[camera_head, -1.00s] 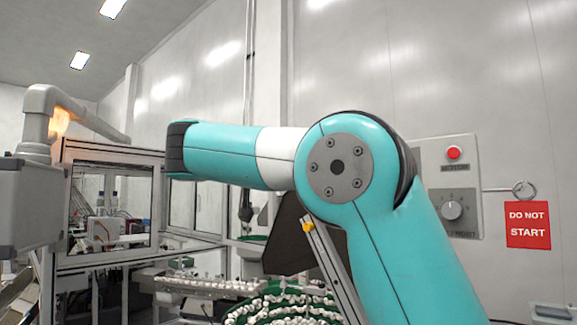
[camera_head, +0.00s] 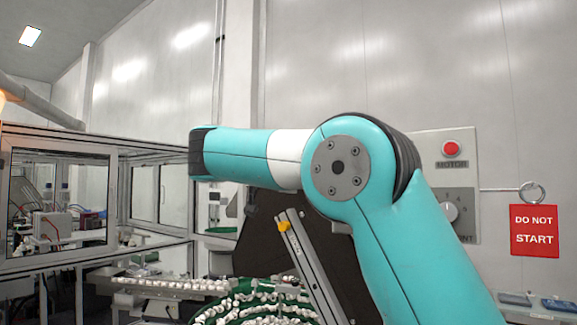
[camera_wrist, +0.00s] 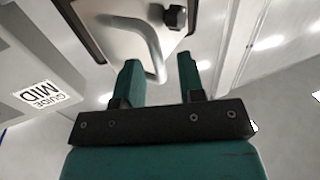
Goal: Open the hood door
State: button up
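In the wrist view, a pale panel (camera_wrist: 118,42), which looks like the hood door, has a curved metal handle (camera_wrist: 158,62) and a black knob (camera_wrist: 175,17). My gripper (camera_wrist: 160,63) has two green fingers, spread apart with nothing held. The handle's bend shows between the fingertips; I cannot tell whether it is at their depth, and no contact is visible. In the head view, a glass-walled framed enclosure (camera_head: 112,150) stands at the left. My arm reaches left toward it, and my gripper is not visible there.
A bowl of white caps (camera_head: 262,303) and a cap track (camera_head: 165,285) lie below my arm. A metal rail with a yellow piece (camera_head: 284,226) stands close to the arm. A motor panel (camera_head: 428,148) and red sign (camera_head: 534,231) are at right.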

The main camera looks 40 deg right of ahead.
jog(key=shift+x, duration=1.05)
jog(key=shift+d, duration=0.1)
jog(key=shift+d, duration=0.1)
grip_shut()
jog(key=shift+w, duration=0.1)
